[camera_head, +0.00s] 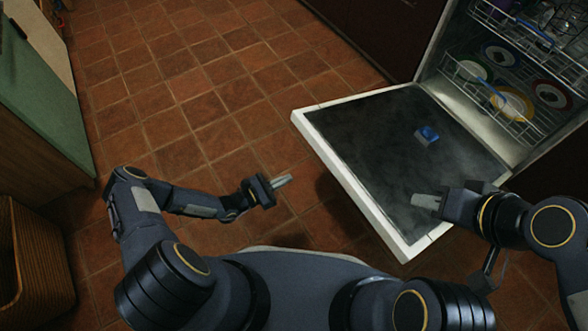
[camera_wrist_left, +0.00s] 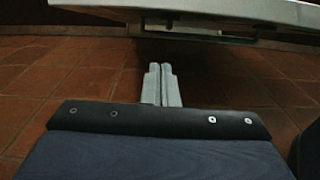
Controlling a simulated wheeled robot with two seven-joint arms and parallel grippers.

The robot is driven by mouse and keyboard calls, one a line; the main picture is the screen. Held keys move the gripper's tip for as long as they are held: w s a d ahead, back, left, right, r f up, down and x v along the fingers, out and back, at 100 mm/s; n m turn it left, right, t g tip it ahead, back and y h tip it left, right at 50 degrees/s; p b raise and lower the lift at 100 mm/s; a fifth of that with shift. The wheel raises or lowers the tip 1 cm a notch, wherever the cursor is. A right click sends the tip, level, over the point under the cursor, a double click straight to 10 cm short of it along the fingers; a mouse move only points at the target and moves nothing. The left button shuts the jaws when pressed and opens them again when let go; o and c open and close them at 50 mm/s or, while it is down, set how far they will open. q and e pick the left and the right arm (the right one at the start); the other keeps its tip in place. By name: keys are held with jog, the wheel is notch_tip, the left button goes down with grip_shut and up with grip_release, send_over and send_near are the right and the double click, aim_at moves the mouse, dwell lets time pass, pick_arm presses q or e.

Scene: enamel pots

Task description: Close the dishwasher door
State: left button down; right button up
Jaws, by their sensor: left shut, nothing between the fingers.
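The dishwasher door (camera_head: 345,185) is folded down, open, in the head view, with a dark inner face and a white rim. My left gripper (camera_head: 284,181) is shut and empty, left of the door's outer edge and apart from it. In the left wrist view its fingers (camera_wrist_left: 158,72) point forward over the tiled floor, and the pale door edge (camera_wrist_left: 210,12) crosses the top of the picture ahead. My right gripper (camera_head: 426,201) appears over the door's inner face near its right part; I cannot tell whether it touches or whether its fingers are parted.
A small blue-and-grey block (camera_head: 427,135) lies on the door. Racks (camera_head: 500,95) with plates are inside the dishwasher. A green-sided cabinet (camera_head: 45,90) and a brown woven basket (camera_head: 30,265) stand at the left. The tiled floor (camera_head: 200,80) between is clear.

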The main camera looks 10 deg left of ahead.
pick_arm(q)
jog(key=w+d+r+b, duration=0.3)
jog(key=w+d, duration=0.3)
jog(key=d, duration=0.2)
jog(key=shift+w+d, duration=0.3)
jog(key=shift+d, duration=0.1)
